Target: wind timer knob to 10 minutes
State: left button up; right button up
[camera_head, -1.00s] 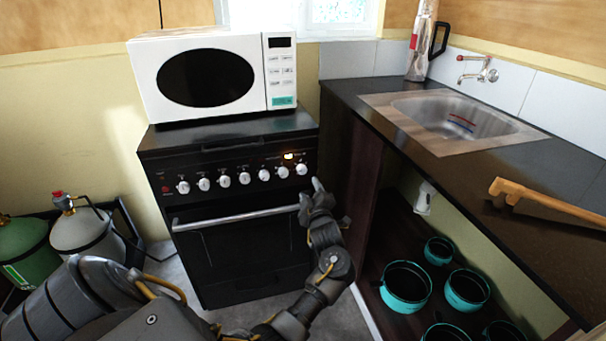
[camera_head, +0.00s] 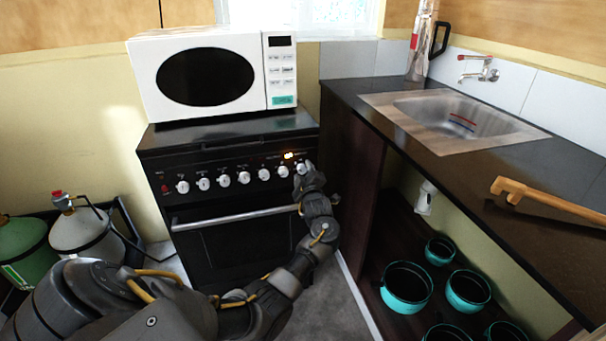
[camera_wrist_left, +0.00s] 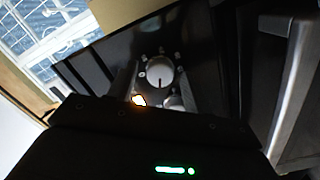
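The black stove (camera_head: 240,245) stands under the microwave, with a row of several white knobs on its front panel. The rightmost knob (camera_head: 302,167) is partly hidden by my left gripper (camera_head: 307,178), which is right at it. In the left wrist view a round pale knob (camera_wrist_left: 160,74) with a dark pointer line and small marks around it sits ahead, between my dark fingers. The fingers look spread, one on each side of it; I cannot tell whether they touch it. My right gripper is not in view.
A lit orange display (camera_head: 289,155) is above the knobs. The oven handle (camera_head: 235,218) runs below them. A white microwave (camera_head: 205,40) sits on top. The counter (camera_head: 345,95) with a sink is to the right, with teal pots (camera_head: 405,285) below. Gas cylinders (camera_head: 85,235) stand left.

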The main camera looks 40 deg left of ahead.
pick_arm(q)
jog(key=c, duration=0.9)
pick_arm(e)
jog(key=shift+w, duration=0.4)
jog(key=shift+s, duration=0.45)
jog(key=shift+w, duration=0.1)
pick_arm(q)
jog(key=o, duration=0.9)
jog(key=shift+o, duration=0.4)
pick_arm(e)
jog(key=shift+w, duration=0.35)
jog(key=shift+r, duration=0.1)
